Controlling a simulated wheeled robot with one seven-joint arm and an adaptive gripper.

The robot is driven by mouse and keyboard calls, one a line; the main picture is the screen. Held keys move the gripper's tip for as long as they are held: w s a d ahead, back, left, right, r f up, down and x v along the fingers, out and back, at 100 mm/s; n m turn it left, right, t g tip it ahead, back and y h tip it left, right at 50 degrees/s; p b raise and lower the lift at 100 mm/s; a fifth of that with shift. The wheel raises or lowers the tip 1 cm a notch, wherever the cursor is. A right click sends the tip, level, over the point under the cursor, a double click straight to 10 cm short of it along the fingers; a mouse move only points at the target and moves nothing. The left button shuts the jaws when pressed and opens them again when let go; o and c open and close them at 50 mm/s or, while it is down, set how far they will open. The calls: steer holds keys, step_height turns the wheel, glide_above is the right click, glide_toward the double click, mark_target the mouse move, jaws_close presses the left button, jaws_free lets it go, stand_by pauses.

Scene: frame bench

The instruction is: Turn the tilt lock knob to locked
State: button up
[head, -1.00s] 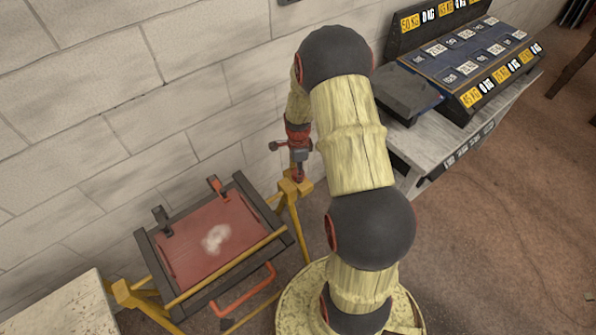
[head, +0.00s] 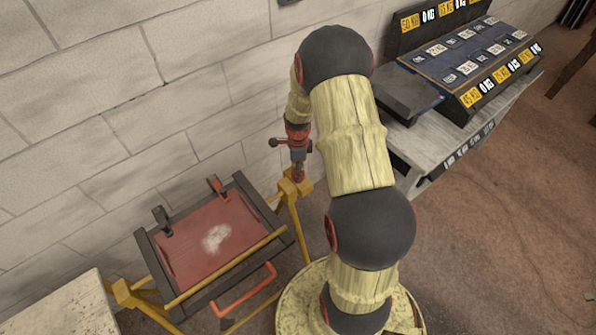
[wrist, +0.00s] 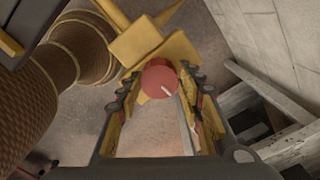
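The tilt lock knob (wrist: 158,76) is a red round knob with a short white mark that points to the lower right in the wrist view. It sits at a yellow bracket (wrist: 137,42) on the frame. In the head view the knob (head: 298,174) is small and partly covered by my gripper (head: 298,155). In the wrist view my gripper (wrist: 161,82) is open, one finger on each side of the knob, with gaps visible. The tilting red panel (head: 212,238) in its dark frame slopes between the yellow stands.
A grey block wall (head: 130,110) stands close behind the frame. A bench with a dark labelled rack (head: 470,65) is at the right. A pale tabletop (head: 60,305) is at the lower left. An orange handle (head: 245,292) hangs at the panel's front.

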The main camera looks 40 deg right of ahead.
steer(key=o, duration=0.4)
steer(key=shift+r, duration=0.1)
step_height(320, 180, up, 12)
steer(key=shift+f, duration=0.15)
stand_by(0.4)
stand_by(0.5)
